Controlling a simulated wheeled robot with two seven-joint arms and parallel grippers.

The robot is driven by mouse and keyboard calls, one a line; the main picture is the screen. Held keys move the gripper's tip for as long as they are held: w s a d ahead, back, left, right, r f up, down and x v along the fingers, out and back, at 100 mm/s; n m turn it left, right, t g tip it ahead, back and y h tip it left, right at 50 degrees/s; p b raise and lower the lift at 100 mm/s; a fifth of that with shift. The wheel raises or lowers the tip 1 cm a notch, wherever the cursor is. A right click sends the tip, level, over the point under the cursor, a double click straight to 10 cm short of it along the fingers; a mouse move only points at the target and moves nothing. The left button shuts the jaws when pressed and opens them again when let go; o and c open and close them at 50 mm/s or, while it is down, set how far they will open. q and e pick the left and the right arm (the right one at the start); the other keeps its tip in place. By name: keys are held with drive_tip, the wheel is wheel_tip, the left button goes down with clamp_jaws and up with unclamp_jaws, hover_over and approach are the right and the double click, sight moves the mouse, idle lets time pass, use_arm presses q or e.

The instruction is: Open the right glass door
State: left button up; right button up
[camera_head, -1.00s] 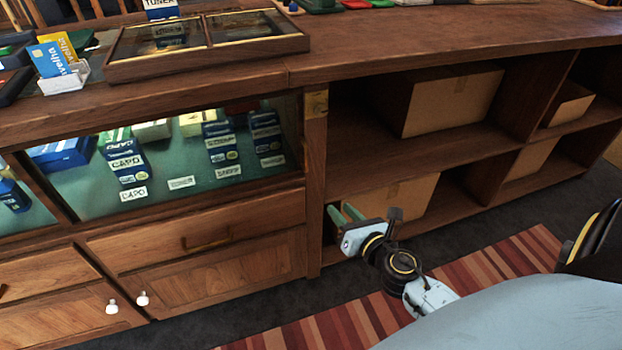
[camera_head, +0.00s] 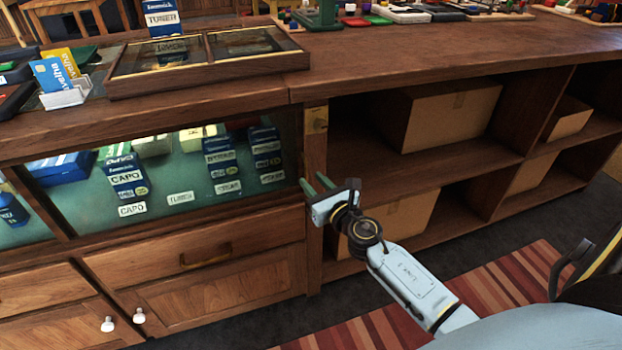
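The right glass pane (camera_head: 200,190) is set in the front of the wooden counter, above a drawer. Its right edge meets the wooden post with a brass hinge (camera_head: 316,120). I see no handle on it and cannot make out any gap. My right gripper (camera_head: 314,183) is in front of that post, just right of the pane's edge. Its two green fingers are apart with nothing between them. Whether they touch the post or the pane I cannot tell. The left glass pane (camera_head: 20,222) shows partly at the left edge. My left gripper is not in view.
Capo boxes (camera_head: 125,178) and price cards stand behind the glass. A drawer handle (camera_head: 205,255) juts out below the pane. Open shelves with cardboard boxes (camera_head: 452,115) are to the right. A striped rug (camera_head: 510,285) lies on the dark floor.

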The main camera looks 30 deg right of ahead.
drive_tip(key=shift+w, duration=0.95)
clamp_jaws()
